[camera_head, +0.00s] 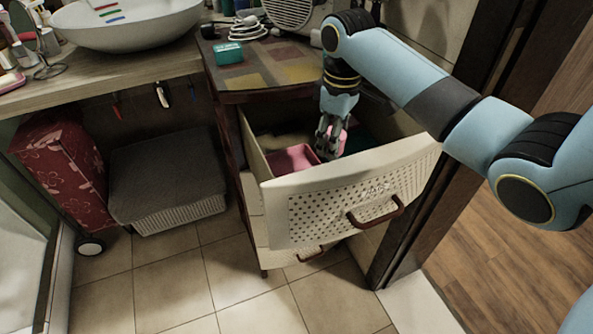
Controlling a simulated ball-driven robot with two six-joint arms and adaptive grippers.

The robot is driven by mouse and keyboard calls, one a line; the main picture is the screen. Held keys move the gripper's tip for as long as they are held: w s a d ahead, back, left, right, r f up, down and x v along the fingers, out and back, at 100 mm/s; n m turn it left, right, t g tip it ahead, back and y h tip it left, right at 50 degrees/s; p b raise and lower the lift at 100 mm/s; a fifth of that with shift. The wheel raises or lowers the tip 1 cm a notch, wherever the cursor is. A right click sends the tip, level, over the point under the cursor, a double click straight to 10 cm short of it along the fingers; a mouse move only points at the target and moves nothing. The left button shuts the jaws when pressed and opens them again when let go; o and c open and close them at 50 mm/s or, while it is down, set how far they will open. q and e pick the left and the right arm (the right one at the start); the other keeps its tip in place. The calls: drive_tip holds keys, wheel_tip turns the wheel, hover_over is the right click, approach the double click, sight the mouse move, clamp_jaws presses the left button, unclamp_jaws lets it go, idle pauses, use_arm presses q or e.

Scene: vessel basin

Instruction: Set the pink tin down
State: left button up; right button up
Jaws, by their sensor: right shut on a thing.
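My right gripper (328,150) reaches down from above into the open top drawer (345,203). It is shut on the pink tin (343,143), which shows only in part behind and beside the fingers. A pink open box (292,158) sits in the drawer just left of the gripper. I cannot tell whether the tin touches the box or the drawer floor. My left gripper is not in view.
The cabinet top (262,70) above the drawer bears a teal box (228,53) and a coiled white cable (248,28). A white basin (125,22) stands on the counter at left. A dark door frame (430,180) rises close to the drawer's right side.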

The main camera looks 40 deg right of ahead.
drive_tip(key=w+a+f, duration=0.1)
drive_tip(key=a, duration=0.1)
drive_tip(key=w+a+f, duration=0.2)
drive_tip(key=w+a+f+b, duration=0.1)
drive_tip(key=w+a+f, duration=0.1)
drive_tip(key=shift+w+a, duration=0.15)
drive_tip(key=shift+a, duration=0.05)
wheel_tip(320, 180, down, 4)
drive_tip(key=shift+r+b, duration=0.1)
drive_tip(key=shift+b, duration=0.35)
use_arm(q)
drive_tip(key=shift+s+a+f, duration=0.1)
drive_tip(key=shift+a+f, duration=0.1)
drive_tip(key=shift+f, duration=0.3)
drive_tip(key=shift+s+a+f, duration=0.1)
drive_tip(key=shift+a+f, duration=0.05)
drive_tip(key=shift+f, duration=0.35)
use_arm(e)
drive_tip(key=o, duration=1.1)
drive_tip(key=shift+f, duration=0.2)
drive_tip(key=shift+o, duration=0.2)
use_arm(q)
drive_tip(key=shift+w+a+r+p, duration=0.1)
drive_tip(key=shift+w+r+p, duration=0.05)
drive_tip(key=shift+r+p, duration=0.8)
use_arm(e)
wheel_tip(320, 180, up, 12)
drive_tip(key=shift+r, duration=0.15)
